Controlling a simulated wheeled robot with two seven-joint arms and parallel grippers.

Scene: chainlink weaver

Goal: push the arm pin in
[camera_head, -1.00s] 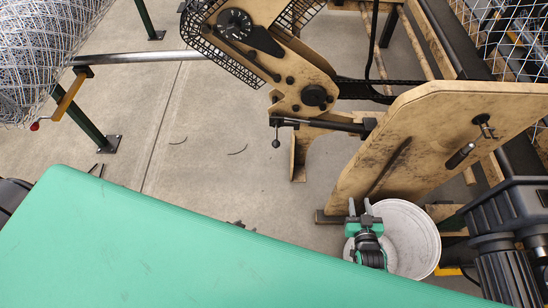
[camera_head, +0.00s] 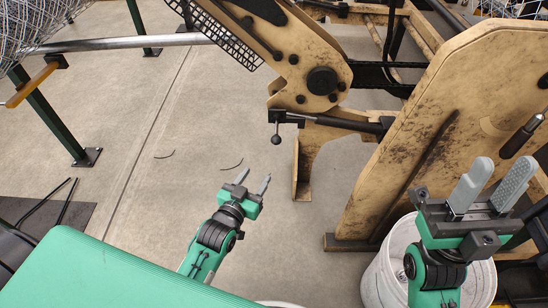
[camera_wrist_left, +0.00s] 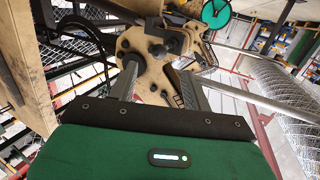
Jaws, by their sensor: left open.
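A dark rod (camera_head: 345,123) lies crosswise at the lower end of the tan machine arm (camera_head: 285,55), with a ball-ended lever (camera_head: 276,138) hanging at its left end. It looks like the arm pin, but I cannot tell how deep it sits. My left gripper (camera_head: 252,184) is open and empty, below and left of the lever, apart from it. In the left wrist view, the arm's tan plate and dark boss (camera_wrist_left: 158,50) show beyond and between the left fingers (camera_wrist_left: 160,82). My right gripper (camera_head: 495,184) is open and empty before the tan side plate.
The tan side plate (camera_head: 410,155) stands at the right with a dark cylinder (camera_head: 521,136) on it. A white bucket (camera_head: 378,275) stands below it. A green surface (camera_head: 90,275) fills the lower left. Wire mesh (camera_head: 30,30) is at upper left.

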